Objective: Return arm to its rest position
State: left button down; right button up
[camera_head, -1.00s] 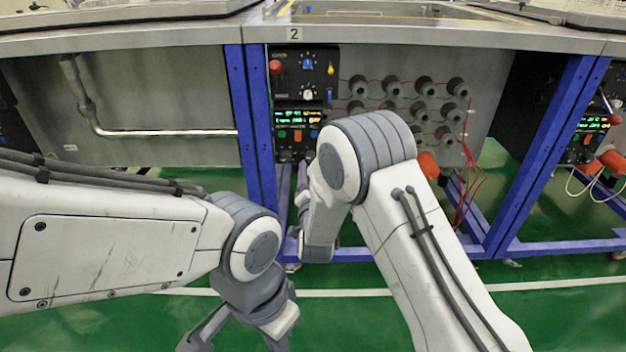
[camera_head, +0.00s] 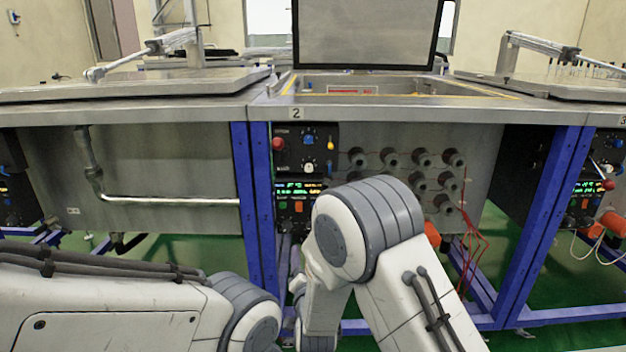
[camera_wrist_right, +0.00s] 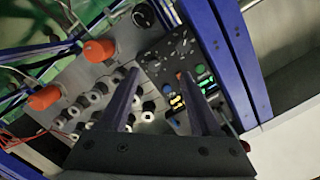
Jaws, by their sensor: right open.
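My right arm (camera_head: 368,235) reaches up from the bottom of the head view and bends in front of station 2, hiding the lower part of its control panel (camera_head: 306,150). Its gripper shows in the right wrist view (camera_wrist_right: 160,90), with two dark fingers spread apart and nothing between them. Beyond the fingers is the control panel, which also shows there with lit displays (camera_wrist_right: 178,102). My left arm (camera_head: 110,300) comes in from the left at the lower edge of the head view. Its gripper is outside the picture.
Station 2's lid (camera_head: 365,35) stands raised above its open tank. Neighbouring lids (camera_head: 130,85) lie flat on both sides. Blue frame posts (camera_head: 258,190) flank the panel. Round grey fittings (camera_head: 420,157) with red cables (camera_head: 470,245) are right of it. Green floor (camera_head: 570,290) shows below.

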jog(key=s+a+r+n+g+y, duration=0.1)
jog(key=s+a+n+g+y, duration=0.1)
jog(key=s+n+g, duration=0.45)
jog(key=s+a+r+n+g+y, duration=0.1)
jog(key=s+a+g, duration=0.2)
jog(key=s, duration=0.6)
jog(key=s+d+r+n+g+h+p, duration=0.15)
jog(key=s+d+n+g, duration=0.35)
jog(key=s, duration=0.6)
jog(key=s+d+r+n+g+h+p, duration=0.1)
jog(key=s+d+r+n+g+h, duration=0.1)
jog(key=s+d, duration=0.75)
jog(key=s+a+r+p, duration=0.1)
jog(key=r+p, duration=1.7)
jog(key=s+a+r+p, duration=0.1)
jog(key=a+r+p, duration=0.1)
jog(key=r+p, duration=1.6)
jog(key=shift+r, duration=0.3)
